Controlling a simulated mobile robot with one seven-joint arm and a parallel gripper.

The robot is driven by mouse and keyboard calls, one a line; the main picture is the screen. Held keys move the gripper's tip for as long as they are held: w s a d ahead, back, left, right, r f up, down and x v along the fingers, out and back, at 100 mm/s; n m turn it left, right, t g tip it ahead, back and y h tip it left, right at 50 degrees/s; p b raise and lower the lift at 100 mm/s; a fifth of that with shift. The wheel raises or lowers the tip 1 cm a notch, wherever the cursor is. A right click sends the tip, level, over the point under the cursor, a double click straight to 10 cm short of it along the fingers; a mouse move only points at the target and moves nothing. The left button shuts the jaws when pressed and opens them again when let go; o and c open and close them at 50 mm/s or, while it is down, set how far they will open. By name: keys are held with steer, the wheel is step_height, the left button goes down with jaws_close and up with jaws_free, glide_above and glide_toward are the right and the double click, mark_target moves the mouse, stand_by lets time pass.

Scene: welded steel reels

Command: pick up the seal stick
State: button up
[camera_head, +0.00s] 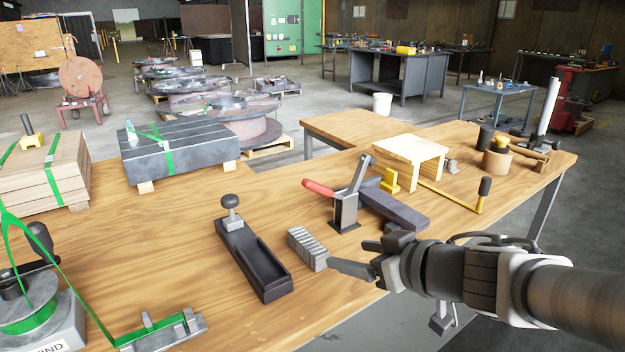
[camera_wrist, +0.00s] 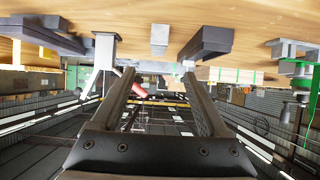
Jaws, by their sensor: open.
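The seal stick looks to be the short grey ribbed block (camera_head: 307,249) lying on the wooden workbench (camera_head: 180,262), near its front edge. It also shows in the upside-down wrist view as a small grey block (camera_wrist: 160,37), roughly midway between the fingers but beyond their tips. My gripper (camera_head: 352,256) is open and empty, just right of the block in the head view and apart from it. Its two fingers also show spread in the wrist view (camera_wrist: 158,82). Nothing hides the block.
A black open-topped tool with a knob (camera_head: 252,262) stands close left of the block. A grey stand with a red handle (camera_head: 345,208) and a dark bar (camera_head: 393,205) lie behind. A strap dispenser (camera_head: 40,318) is at front left. Bench is bare around the block's near side.

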mark_target(309, 241)
steer(key=shift+p+x, duration=1.1)
steer(key=shift+x, duration=1.15)
steer(key=p+x, duration=0.4)
steer(key=shift+w+a+p, duration=0.2)
steer(key=shift+w+p, duration=0.05)
steer(key=shift+p, duration=0.15)
steer(key=shift+b+x, duration=0.55)
steer(key=shift+x, duration=0.55)
steer(key=b+x, duration=0.1)
steer(key=x, duration=0.4)
steer(key=shift+w+a, duration=0.1)
steer(key=shift+w, duration=0.25)
jaws_close()
